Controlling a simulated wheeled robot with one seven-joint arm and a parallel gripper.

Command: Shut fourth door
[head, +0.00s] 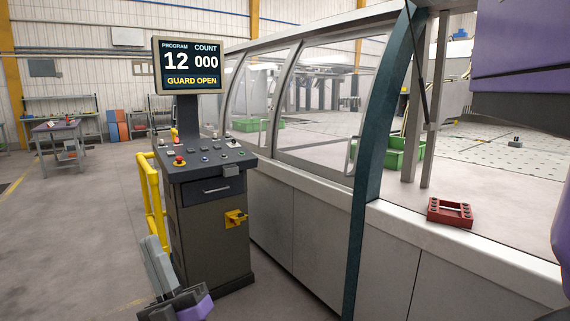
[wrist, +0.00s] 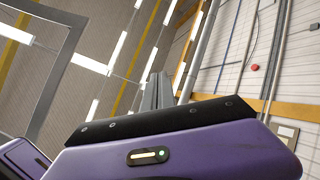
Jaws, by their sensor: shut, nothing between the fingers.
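The panel bender's curved glass guard runs along the right. One glazed guard door (head: 318,100) with an upright handle (head: 351,155) is down beside a dark teal curved post (head: 379,130). Right of this post the bay is open, with no panel across it. I cannot tell which panel is the fourth door; the leaf for the open bay is not clearly seen. My gripper (head: 156,243) is shut and empty, low in front of the control console, well apart from the guard. Its fingers point up in the wrist view (wrist: 157,88).
The console (head: 208,220) stands ahead; its screen (head: 191,66) reads "GUARD OPEN". A yellow rail (head: 152,195) stands to its left. A red tray (head: 450,212) sits on the open bay's sill, green crates (head: 398,155) inside.

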